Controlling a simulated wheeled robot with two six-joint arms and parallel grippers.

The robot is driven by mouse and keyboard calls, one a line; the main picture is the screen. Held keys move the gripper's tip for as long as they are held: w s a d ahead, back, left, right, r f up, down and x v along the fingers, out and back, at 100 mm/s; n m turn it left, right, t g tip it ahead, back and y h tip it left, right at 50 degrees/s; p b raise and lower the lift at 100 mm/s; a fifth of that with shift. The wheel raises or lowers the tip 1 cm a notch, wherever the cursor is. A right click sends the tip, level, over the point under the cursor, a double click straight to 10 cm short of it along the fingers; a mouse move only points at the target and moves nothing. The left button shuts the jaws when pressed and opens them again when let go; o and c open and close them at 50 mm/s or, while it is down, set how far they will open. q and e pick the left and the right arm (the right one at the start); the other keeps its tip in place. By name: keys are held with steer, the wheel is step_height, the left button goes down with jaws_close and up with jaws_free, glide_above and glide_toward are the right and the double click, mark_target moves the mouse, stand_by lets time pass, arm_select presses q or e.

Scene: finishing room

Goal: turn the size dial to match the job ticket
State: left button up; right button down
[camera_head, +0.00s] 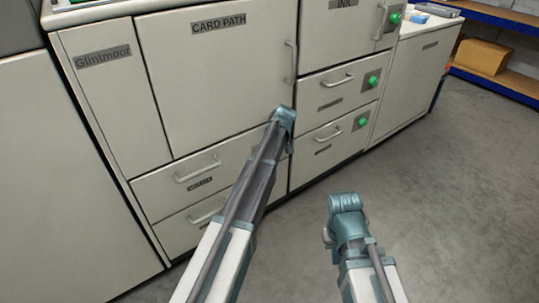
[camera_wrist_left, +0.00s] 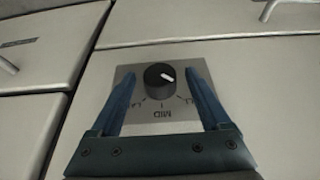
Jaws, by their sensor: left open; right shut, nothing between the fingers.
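The size dial (camera_wrist_left: 159,76) is a round black knob with a white pointer on a grey plate (camera_wrist_left: 161,129). In the left wrist view the plate's MID label looks upside down, and the pointer slants to the lower right. A mark on either side of MID is partly covered by a finger. My left gripper (camera_wrist_left: 161,72) is open, one finger on each side of the knob; contact is unclear. In the head view my left gripper (camera_head: 281,117) is at the machine front and hides the dial. My right gripper (camera_head: 345,203) is shut and empty above the floor. No job ticket is visible.
The CARD PATH door (camera_head: 220,75) with its upright handle is beside my left gripper. Drawers with bar handles (camera_head: 198,170) lie below. Green buttons (camera_head: 373,81) mark drawers to the right. The grey floor (camera_head: 450,190) is clear; a shelf with a cardboard box (camera_head: 482,57) stands far right.

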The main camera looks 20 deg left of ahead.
arm_select(q)
jaws_close()
stand_by(0.3)
